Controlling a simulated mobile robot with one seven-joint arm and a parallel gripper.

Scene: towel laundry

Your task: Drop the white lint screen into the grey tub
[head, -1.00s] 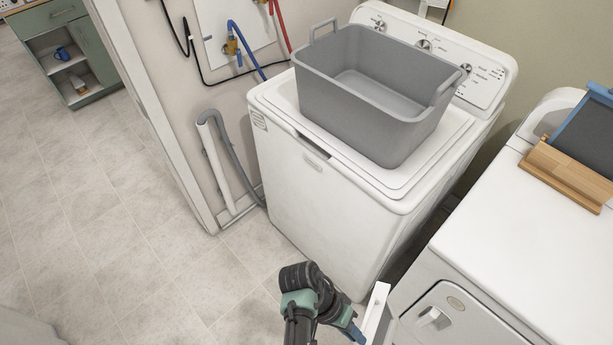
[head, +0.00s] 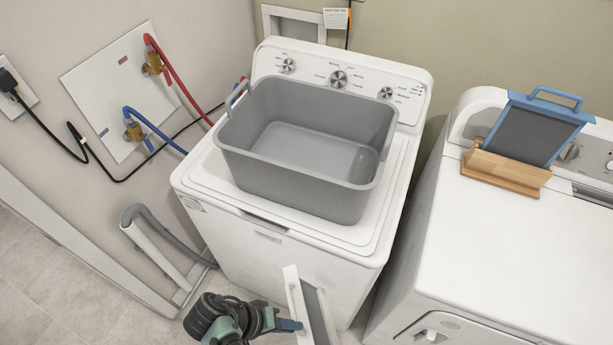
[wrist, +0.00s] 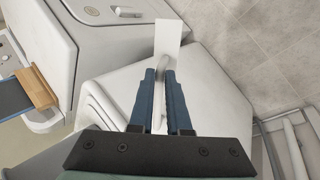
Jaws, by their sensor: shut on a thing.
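The white lint screen (head: 292,290), a white frame with dark mesh, is in my gripper (head: 297,326) at the bottom of the head view. My gripper is shut on its handle; the screen stands steeply tilted, in front of the washer. In the wrist view, the blue fingers (wrist: 161,78) close on the handle and the screen (wrist: 171,36) shows nearly edge-on beyond them. The grey tub (head: 285,187) sits upright on the washer lid, above and behind my gripper. Its visible inside looks empty.
The white washer (head: 260,260) bears the tub. A white dryer (head: 490,250) stands to its right, with a blue-framed screen (head: 532,128) in a wooden stand (head: 505,171) on top. Hoses (head: 155,132) and a drain pipe are on the left wall.

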